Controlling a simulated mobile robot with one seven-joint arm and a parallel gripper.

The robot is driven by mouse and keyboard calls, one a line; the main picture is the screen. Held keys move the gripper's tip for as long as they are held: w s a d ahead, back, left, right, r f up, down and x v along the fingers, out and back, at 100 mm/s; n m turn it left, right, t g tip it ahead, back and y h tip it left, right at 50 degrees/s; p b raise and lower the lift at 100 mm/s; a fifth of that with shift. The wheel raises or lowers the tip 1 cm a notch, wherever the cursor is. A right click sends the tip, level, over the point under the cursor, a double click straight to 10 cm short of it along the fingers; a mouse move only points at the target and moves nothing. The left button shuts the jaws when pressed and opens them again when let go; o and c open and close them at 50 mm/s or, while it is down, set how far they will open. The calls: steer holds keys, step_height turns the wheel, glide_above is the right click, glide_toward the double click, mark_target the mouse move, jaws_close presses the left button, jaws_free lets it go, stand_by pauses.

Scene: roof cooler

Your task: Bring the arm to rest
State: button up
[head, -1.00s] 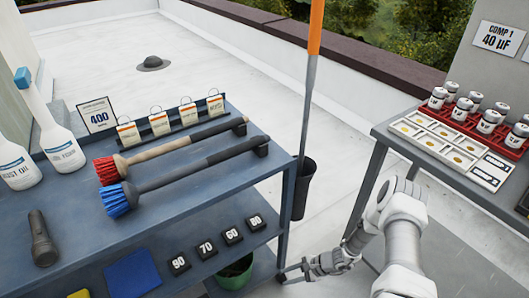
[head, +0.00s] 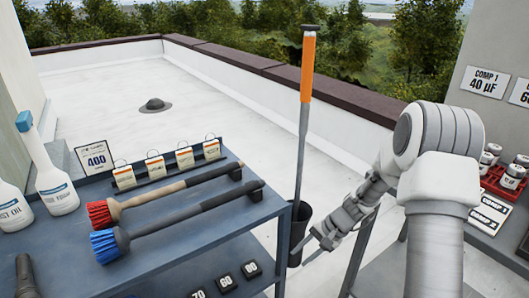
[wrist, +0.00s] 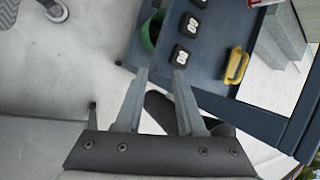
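My gripper (head: 318,240) hangs at the end of my raised, bent arm, right of the blue-grey cart (head: 270,222) and in front of the black holder with the orange-handled pole (head: 307,70). In the wrist view my gripper's two fingers (wrist: 158,90) are spread apart with nothing held between them. Below them are the cart's lower shelf and the roof floor.
Red and blue brushes (head: 103,243) lie on the cart top beside white spray bottles (head: 52,180). The wrist view shows number blocks (wrist: 185,27), a green pot (wrist: 150,32) and a yellow-handled item (wrist: 236,66). A bench with capacitors (head: 512,177) stands at right.

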steer(key=s+r+n+t+h, duration=0.15)
steer(key=s+r, duration=0.25)
steer(key=r, duration=0.5)
steer(key=s+r+n+h, duration=0.1)
steer(key=s+r+n, duration=0.2)
steer(key=r, duration=0.7)
steer(key=s+d+r+n+t+h, duration=0.1)
steer(key=s+r+t+h, duration=0.1)
steer(key=s+r, duration=0.45)
steer(key=s+d+r+n+t+h, duration=0.15)
steer(key=s+r, duration=0.25)
steer(key=s, duration=0.6)
step_height(320, 180, up, 18)
steer(key=p, duration=1.7)
steer(key=shift+d, duration=0.25)
steer(key=shift+a+f+n, duration=0.1)
steer(key=shift+a+n, duration=0.05)
steer(key=shift+n, duration=0.15)
